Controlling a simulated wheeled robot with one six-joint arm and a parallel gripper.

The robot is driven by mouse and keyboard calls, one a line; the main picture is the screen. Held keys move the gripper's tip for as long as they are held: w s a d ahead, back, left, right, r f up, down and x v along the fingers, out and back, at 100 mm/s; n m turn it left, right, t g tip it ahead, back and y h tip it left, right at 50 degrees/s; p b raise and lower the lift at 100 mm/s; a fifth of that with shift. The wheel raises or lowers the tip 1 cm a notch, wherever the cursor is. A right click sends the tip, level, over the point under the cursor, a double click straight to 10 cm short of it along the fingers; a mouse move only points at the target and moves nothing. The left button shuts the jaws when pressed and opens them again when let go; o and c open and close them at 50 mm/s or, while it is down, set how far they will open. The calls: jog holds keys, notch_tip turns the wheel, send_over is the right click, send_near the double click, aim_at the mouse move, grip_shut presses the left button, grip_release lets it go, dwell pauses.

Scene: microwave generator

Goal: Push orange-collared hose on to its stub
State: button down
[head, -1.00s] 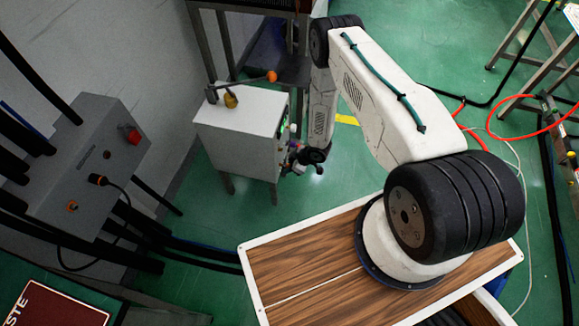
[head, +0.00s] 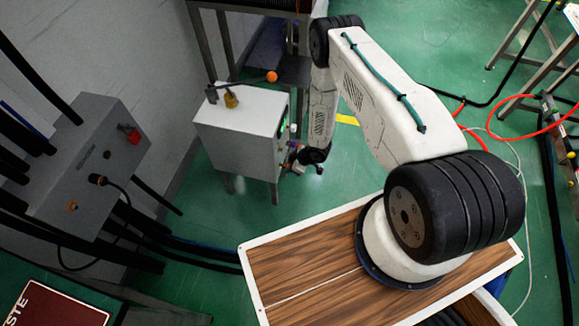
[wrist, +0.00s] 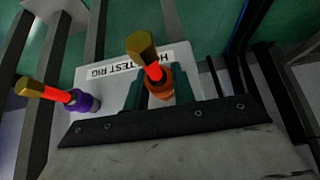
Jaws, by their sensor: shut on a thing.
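In the wrist view, an orange collar (wrist: 159,88) sits between the dark green fingers of my gripper (wrist: 165,92), which is shut on it. A bright red length and a brass hex end (wrist: 141,46) stand out beyond the collar, tilted up and left. Behind is a pale plate (wrist: 178,62) lettered "TEST RIG", its first word partly covered. I cannot tell how far the hose sits on its stub. In the head view, my gripper (head: 313,157) is small and dark at the right side of the white cabinet (head: 240,132); the orange collar is too small to tell there.
In the wrist view, a purple collar (wrist: 85,102) with a similar red length and brass hex end is close on the left. In the head view, an orange-knobbed lever (head: 271,76) stands on the cabinet. Green floor lies open below the gripper.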

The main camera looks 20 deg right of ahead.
jog(key=shift+w+a, duration=0.35)
jog(key=shift+a, duration=0.1)
dwell(0.4)
jog(key=c, duration=1.1)
grip_release()
jog(key=v, duration=0.7)
jog(key=shift+s+d+r, duration=0.1)
jog(key=shift+d+r, duration=0.05)
jog(key=shift+r, duration=0.2)
